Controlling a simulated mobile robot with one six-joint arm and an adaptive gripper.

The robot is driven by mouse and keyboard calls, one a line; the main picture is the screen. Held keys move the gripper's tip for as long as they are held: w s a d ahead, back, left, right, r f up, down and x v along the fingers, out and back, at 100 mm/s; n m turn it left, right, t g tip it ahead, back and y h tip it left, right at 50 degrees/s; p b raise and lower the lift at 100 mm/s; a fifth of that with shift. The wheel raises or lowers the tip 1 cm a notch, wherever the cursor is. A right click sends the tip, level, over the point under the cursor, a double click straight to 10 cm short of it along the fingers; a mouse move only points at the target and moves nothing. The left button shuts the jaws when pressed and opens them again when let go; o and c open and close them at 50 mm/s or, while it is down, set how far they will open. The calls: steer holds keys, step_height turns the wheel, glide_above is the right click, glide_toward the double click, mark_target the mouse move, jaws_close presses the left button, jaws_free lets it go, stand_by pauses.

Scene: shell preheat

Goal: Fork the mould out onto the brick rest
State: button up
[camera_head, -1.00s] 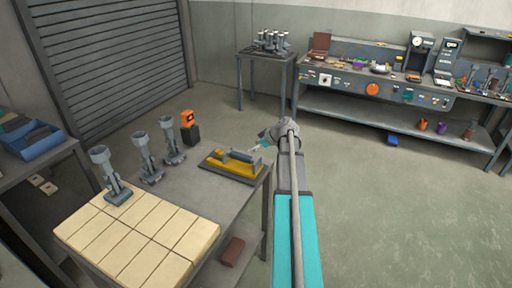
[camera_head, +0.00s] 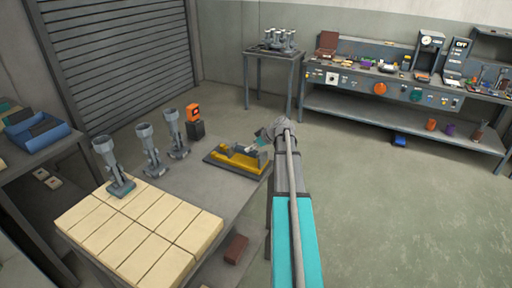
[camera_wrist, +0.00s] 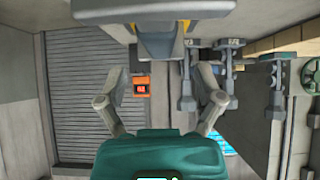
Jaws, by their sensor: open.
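The brick rest (camera_head: 130,235) is a slab of cream bricks at the near end of the grey table. Three grey goblet-topped pieces stand in a row: one (camera_head: 113,165) at the far corner of the bricks, two others (camera_head: 150,150) (camera_head: 175,135) behind it. I cannot tell which is the mould. A yellow cradle (camera_head: 243,163) sits on a dark base at the table's right end. My gripper (camera_head: 261,142) is just above and behind it. In the wrist view its fingers (camera_wrist: 160,92) are apart. A large grey piece with yellow edges (camera_wrist: 155,45) is close ahead, its contact unclear.
An orange device (camera_head: 193,113) on a black block stands beyond the goblet pieces; it also shows in the wrist view (camera_wrist: 141,87). A side shelf with a blue bin (camera_head: 38,135) is at left. A long workbench (camera_head: 400,85) is at the back. The floor at right is clear.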

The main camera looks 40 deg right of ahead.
mark_target(245, 148)
steer(key=shift+b+x, duration=1.4)
steer(key=shift+x, duration=1)
jaws_close()
steer(key=shift+r, duration=0.15)
step_height(245, 148, up, 8)
steer(key=p, duration=0.8)
